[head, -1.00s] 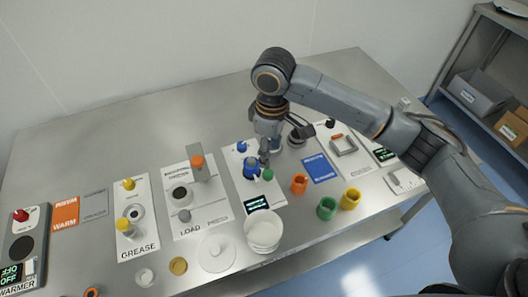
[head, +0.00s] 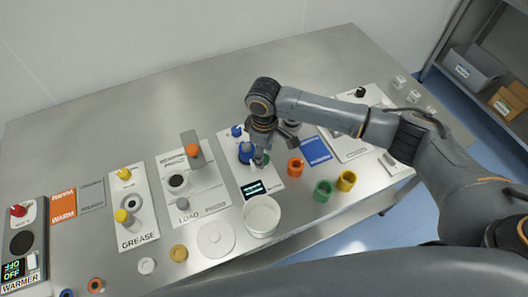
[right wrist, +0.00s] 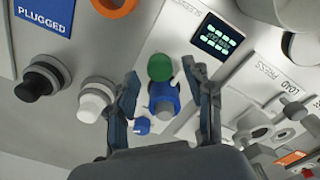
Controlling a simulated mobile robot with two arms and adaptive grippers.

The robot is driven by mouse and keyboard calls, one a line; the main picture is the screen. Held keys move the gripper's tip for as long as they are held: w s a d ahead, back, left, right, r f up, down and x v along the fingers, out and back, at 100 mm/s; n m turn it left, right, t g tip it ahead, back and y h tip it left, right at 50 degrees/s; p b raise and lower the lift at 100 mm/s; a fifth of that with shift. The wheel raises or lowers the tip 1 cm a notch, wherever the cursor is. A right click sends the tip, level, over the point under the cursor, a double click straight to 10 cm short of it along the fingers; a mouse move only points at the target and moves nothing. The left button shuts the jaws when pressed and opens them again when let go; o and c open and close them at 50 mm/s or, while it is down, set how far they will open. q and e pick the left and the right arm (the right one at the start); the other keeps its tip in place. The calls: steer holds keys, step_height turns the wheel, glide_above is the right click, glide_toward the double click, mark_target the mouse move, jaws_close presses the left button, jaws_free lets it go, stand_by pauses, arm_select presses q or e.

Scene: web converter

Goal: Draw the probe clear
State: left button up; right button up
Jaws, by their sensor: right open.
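A green-topped piece, likely the probe, stands in a blue holder (head: 246,153) on the white panel with a small display in the head view. In the right wrist view its green cap (right wrist: 160,67) sits above a blue body (right wrist: 164,97). My right gripper (head: 262,157) is over this spot in the head view, partly hiding it. In the right wrist view my right gripper (right wrist: 161,78) is open, one finger on each side of the green and blue piece, with visible gaps. My left gripper is not in view.
A white tub (head: 262,215) is at the front edge. The load panel (head: 190,195) with an upright grey post lies left. The back of the table is bare.

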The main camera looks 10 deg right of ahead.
steer(key=shift+f, duration=0.6)
steer(key=shift+c, duration=1.3)
jaws_close()
steer(key=shift+s+d+r+p, duration=0.1)
steer(key=shift+s+r+p, duration=0.1)
steer(key=shift+s+p, duration=0.95)
steer(key=shift+p, duration=0.45)
steer(key=shift+d+f, duration=0.1)
steer(key=shift+f, duration=0.2)
steer(key=shift+o, duration=1.3)
jaws_free()
steer(key=shift+s, duration=0.1)
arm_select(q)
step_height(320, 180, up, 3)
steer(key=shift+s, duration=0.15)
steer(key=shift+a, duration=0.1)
arm_select(e)
steer(key=shift+r, duration=0.2)
